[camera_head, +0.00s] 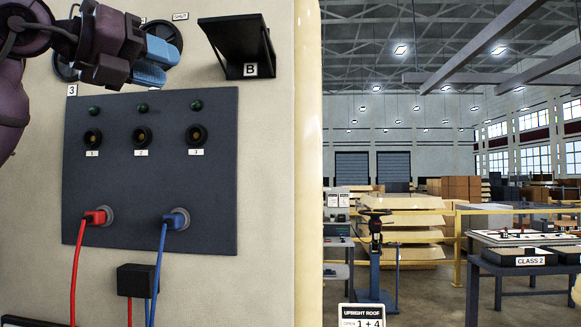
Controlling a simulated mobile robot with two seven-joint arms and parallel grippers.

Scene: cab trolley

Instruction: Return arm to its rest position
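My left arm (16,85) comes in from the left edge at the top of the view. Its dark purple gripper with blue fingertips (152,63) points right in front of the beige wall, above the grey panel (150,232). The two fingertips look close together and overlap from this angle, so I cannot tell whether they are open or shut. I see nothing held between them. My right gripper is not in view.
A red plug (95,217) and a blue plug (175,220) sit in the panel's sockets, cables hanging down. A black handwheel (64,66) is partly hidden behind the gripper. A black bracket marked B (240,45) juts out to the right. Tables (520,262) stand far right.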

